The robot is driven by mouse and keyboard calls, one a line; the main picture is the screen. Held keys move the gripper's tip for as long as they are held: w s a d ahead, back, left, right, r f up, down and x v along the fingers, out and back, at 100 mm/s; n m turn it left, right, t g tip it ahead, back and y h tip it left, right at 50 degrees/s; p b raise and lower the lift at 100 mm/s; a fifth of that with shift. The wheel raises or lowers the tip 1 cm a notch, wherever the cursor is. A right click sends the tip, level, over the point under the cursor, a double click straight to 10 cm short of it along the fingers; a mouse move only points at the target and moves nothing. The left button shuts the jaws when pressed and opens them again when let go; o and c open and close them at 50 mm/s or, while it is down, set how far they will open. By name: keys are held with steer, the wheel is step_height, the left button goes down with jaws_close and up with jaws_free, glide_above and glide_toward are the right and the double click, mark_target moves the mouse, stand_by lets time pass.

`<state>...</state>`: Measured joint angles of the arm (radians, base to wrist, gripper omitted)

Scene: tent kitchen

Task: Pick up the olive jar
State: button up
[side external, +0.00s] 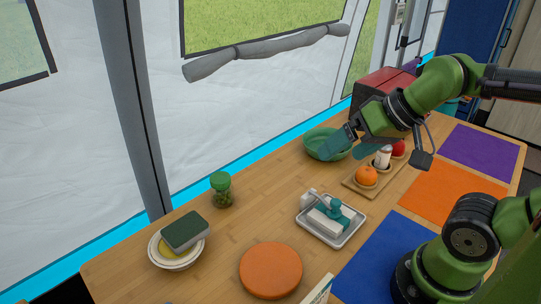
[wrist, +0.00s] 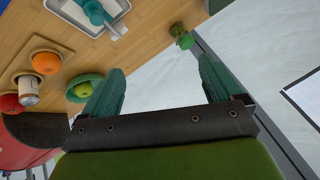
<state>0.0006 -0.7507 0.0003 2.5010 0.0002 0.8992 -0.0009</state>
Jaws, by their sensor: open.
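The olive jar (side external: 221,190) is a small clear jar with a green lid, standing upright on the wooden table near its back edge. In the wrist view the jar (wrist: 181,36) shows at the top, beyond and between my fingertips. My gripper (side external: 347,146) is open and empty, held in the air above the back of the table near the green bowl, to the right of the jar and well apart from it. In the wrist view my gripper's two teal fingers (wrist: 157,82) are spread wide.
Between gripper and jar the table is mostly clear. A green bowl (side external: 314,146), a wooden board with an orange (side external: 366,176), a tray (side external: 347,239) with a teal-topped dispenser, an orange disc (side external: 270,270) and stacked plates with a sponge (side external: 185,230) stand around. The tent wall borders the back.

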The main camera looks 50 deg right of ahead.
steer(key=shift+o, duration=0.3)
steer(key=n+g+h, duration=0.1)
steer(key=g+h, duration=0.2)
glide_toward(220, 178)
steer(key=x, duration=0.7)
steer(key=shift+s+f, duration=0.15)
steer(key=shift+s, duration=0.05)
steer(key=shift+w+x, duration=0.1)
steer(key=shift+x, duration=1.2)
steer(key=shift+w+x, duration=0.15)
steer(key=shift+x, duration=1.15)
steer(key=c, duration=1.3)
steer(key=shift+o, duration=0.2)
steer(key=shift+r, duration=0.2)
